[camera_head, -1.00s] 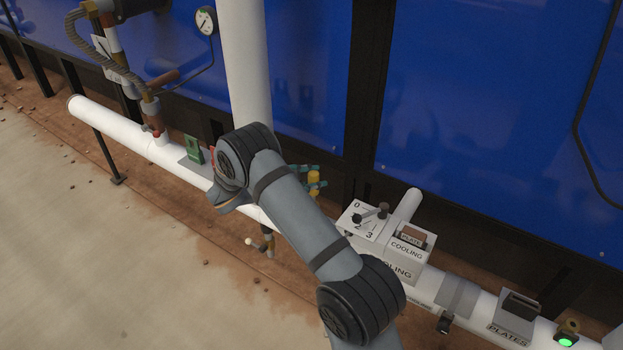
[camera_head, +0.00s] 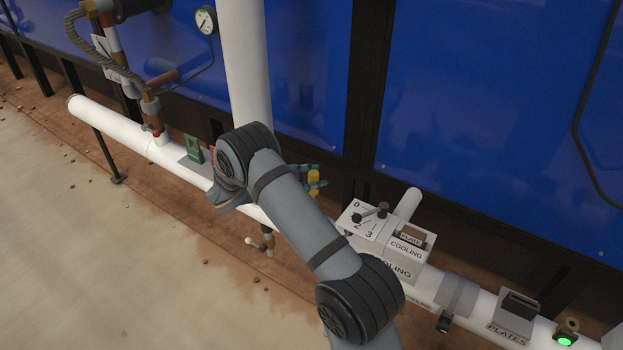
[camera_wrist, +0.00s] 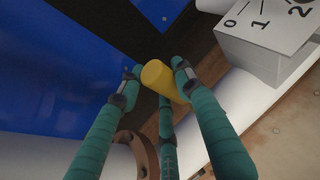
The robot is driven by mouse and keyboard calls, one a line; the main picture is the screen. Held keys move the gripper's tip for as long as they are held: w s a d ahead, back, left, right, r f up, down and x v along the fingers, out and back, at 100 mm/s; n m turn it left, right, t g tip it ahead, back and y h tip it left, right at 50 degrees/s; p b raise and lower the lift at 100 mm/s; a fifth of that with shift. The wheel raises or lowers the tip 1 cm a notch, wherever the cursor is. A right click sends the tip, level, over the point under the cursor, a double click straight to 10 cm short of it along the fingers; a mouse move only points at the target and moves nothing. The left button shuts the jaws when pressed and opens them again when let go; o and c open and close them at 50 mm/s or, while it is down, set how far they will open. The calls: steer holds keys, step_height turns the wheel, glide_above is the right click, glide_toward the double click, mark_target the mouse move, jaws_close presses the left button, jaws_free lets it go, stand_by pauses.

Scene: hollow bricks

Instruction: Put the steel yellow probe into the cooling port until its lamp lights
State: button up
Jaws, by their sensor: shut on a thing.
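The yellow probe (camera_head: 314,182) is held in my gripper (camera_head: 309,180), above the white pipe and in front of the blue wall. In the wrist view its yellow cylinder (camera_wrist: 160,78) sits between the teal fingers of my gripper (camera_wrist: 157,88). Its steel part does not show. A white box labelled COOLING (camera_head: 406,254) stands on the pipe to the right of my gripper, apart from it.
A dial panel (camera_head: 364,220) with numbers stands left of the COOLING box; it also shows in the wrist view (camera_wrist: 262,40). A white stub pipe (camera_head: 408,204) rises behind. A PLATES holder (camera_head: 515,318) and a lit green lamp (camera_head: 565,341) are further right. A vertical white pipe (camera_head: 244,70) stands left.

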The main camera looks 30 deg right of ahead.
mark_target(311, 172)
steer(key=shift+f+b, duration=1.45)
steer(key=shift+f, duration=0.75)
stand_by(0.7)
steer(key=shift+r, duration=0.2)
stand_by(0.8)
steer(key=shift+r+p, duration=3.8)
steer(key=shift+r, duration=0.55)
